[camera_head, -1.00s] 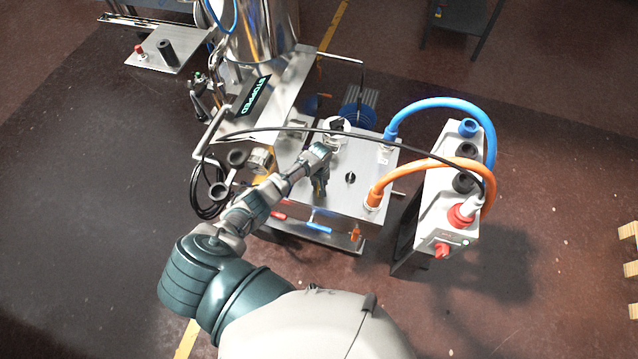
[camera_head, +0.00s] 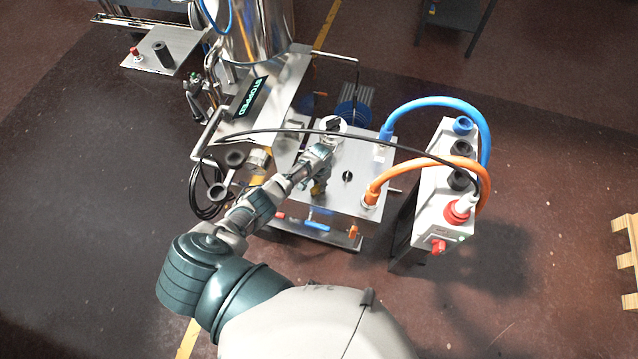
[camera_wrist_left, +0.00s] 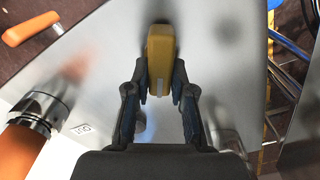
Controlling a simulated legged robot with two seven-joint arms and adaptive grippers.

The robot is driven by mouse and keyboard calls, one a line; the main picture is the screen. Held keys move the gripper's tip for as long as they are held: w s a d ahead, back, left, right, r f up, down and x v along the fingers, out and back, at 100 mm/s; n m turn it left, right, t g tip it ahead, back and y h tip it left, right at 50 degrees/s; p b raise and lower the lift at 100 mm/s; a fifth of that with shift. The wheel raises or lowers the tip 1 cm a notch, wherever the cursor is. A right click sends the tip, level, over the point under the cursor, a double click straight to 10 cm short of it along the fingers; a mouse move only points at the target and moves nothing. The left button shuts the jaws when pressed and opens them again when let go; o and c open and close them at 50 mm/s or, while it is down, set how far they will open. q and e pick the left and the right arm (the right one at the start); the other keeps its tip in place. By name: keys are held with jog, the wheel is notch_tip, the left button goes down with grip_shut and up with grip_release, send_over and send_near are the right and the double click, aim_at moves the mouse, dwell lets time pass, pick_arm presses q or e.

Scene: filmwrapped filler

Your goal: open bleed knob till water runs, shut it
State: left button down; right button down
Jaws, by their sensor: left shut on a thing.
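In the left wrist view, a yellow, brass-coloured knob (camera_wrist_left: 160,52) stands upright between the fingertips of my left gripper (camera_wrist_left: 160,88), which is shut on it from both sides. In the head view, my left gripper (camera_head: 319,178) is over the top of the metal box, with a bit of the yellow knob (camera_head: 319,188) showing under it. The arm and fingers partly hide the knob, so how far it is turned cannot be told. No running water can be made out. My right gripper is not in view.
The metal box (camera_head: 363,157) has a small black knob (camera_head: 347,176). A blue hose (camera_head: 440,102) and an orange hose (camera_head: 405,166) arch to a grey unit (camera_head: 430,200). A black cable (camera_head: 300,131) crosses above my wrist. A display (camera_head: 253,97) reads STOPPED.

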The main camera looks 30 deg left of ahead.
pick_arm(q)
jog(key=shift+w+d+r+m, duration=0.1)
jog(key=shift+w+r+m, duration=0.1)
jog(key=shift+m, duration=0.5)
jog(key=c, duration=1.3)
grip_release()
jog(key=o, duration=0.3)
jog(key=shift+f, duration=0.25)
